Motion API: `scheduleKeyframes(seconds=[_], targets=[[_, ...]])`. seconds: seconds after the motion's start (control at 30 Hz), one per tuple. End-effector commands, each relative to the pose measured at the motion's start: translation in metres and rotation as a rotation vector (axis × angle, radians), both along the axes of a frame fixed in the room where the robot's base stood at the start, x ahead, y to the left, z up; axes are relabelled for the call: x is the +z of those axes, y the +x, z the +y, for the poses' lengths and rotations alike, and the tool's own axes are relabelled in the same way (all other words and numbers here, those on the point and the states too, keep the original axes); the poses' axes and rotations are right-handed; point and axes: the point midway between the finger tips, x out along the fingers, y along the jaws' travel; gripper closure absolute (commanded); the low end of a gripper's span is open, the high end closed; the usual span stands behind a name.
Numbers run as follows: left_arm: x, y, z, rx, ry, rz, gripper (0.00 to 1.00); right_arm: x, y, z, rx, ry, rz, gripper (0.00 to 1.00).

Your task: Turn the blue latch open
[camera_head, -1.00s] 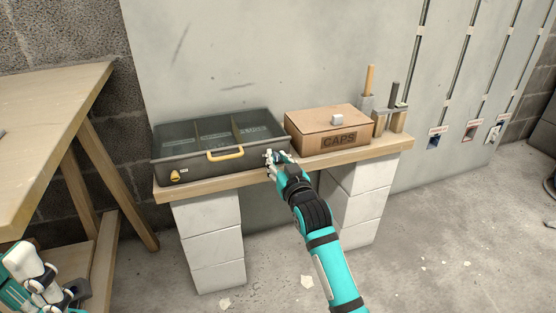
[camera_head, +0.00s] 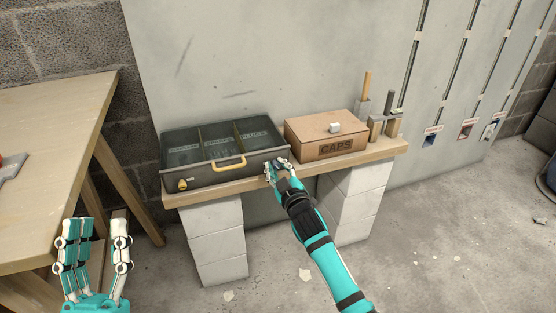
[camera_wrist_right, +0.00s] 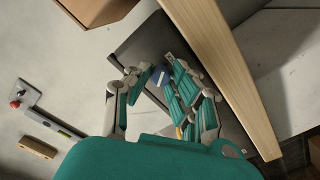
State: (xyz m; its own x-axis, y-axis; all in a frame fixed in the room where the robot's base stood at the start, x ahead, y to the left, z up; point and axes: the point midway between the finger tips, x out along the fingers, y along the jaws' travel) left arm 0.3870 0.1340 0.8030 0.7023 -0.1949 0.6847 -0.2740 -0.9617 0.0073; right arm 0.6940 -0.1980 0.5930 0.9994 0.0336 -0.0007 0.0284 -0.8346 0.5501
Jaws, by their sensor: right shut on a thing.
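A dark grey case (camera_head: 236,172) with see-through compartments on top and a yellow handle (camera_head: 229,162) stands on the wooden bench. A yellow latch (camera_head: 182,184) is at its front left. My right gripper (camera_head: 277,168) is at the front right corner of the case and hides that spot in the head view. In the right wrist view, my right gripper (camera_wrist_right: 155,84) is closed around a small blue piece, the blue latch (camera_wrist_right: 158,77), at the case's front. How far the latch is turned cannot be told. My left gripper (camera_head: 98,246) is open and empty at the lower left.
A cardboard box marked CAPS (camera_head: 308,142) with a small white block (camera_head: 334,128) on top stands right of the case. A tool holder (camera_head: 383,125) is beyond it. A wooden table (camera_head: 60,140) is at the left, beside my left gripper. The bench (camera_head: 345,165) rests on white blocks.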

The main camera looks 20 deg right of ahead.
Motion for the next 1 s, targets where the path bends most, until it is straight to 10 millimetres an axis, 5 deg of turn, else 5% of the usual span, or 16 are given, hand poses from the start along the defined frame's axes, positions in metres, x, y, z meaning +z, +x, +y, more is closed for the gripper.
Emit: scheduleKeyframes(seconds=[0.2, 0.5, 1.0], targets=[[-0.048, 0.034, -0.002, 0.02, 0.099, 0.346, 0.6, 0.003, 0.0, 0.001, 0.002, -0.195, -0.007, 1.0], [-0.102, 0.045, 0.003, 0.036, 0.18, 0.649, 0.6, 0.001, 0.0, 0.002, 0.002, -0.48, -0.017, 1.0], [-0.135, 0.043, 0.008, 0.046, 0.224, 0.819, 0.6, -0.001, 0.0, 0.002, 0.002, -0.875, -0.032, 1.0]])
